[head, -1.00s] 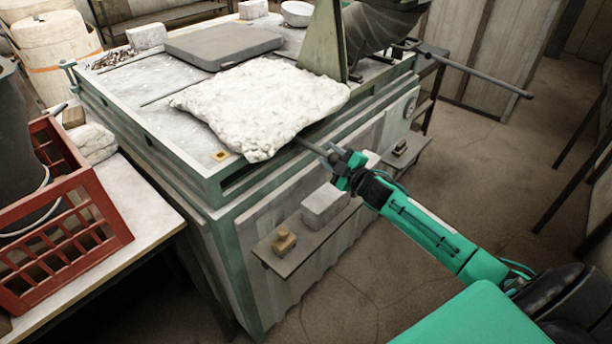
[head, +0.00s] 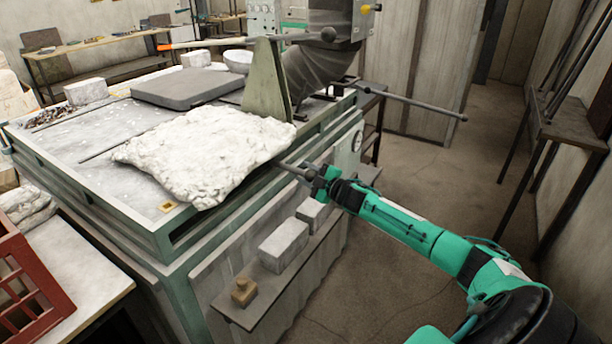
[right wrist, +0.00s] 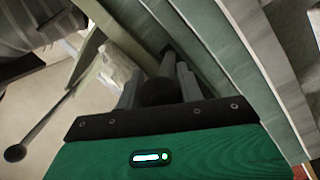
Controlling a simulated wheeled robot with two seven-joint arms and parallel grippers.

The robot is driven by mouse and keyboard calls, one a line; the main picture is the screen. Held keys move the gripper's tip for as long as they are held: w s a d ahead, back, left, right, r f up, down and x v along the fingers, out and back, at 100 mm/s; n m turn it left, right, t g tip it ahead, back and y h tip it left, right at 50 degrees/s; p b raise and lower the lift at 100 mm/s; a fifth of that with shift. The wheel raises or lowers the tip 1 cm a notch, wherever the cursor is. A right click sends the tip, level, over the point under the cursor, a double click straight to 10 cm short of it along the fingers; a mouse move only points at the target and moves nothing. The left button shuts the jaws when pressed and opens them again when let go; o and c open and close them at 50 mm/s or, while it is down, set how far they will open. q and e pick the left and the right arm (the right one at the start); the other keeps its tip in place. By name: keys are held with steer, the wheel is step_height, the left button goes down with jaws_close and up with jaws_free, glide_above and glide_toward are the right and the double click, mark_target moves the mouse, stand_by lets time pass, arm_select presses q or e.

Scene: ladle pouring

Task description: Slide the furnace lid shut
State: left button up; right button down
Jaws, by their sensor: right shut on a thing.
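A thick white lumpy slab (head: 205,152) lies on the flat top of the green-framed furnace (head: 82,184), beside an upright green plate (head: 268,75). A dark metal rod (head: 290,168) sticks out from under the slab's right side, over the furnace edge. My right gripper (head: 314,178) is shut on the outer end of this rod. In the right wrist view, the fingers (right wrist: 160,92) stand on both sides of a dark round part, close to the furnace's side rails. What the rod joins under the slab is hidden. My left gripper is not in view.
A dark grey slab (head: 188,87) lies farther back on the furnace top. A shelf (head: 232,308) with pale blocks (head: 284,246) runs below my right arm. A long rod (head: 425,104) juts out at the back right. A red crate (head: 30,290) stands at left.

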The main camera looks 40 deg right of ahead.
steer(key=c, duration=0.9)
jaws_free()
steer(key=shift+d+r, duration=0.25)
steer(key=shift+w+f, duration=0.1)
steer(key=shift+f, duration=0.1)
steer(key=shift+s+f, duration=0.1)
steer(key=shift+s, duration=0.45)
steer(key=s+d+b, duration=0.2)
steer(key=s+b, duration=0.1)
steer(key=s, duration=0.9)
steer(key=shift+s, duration=0.3)
steer(key=shift+d, duration=0.1)
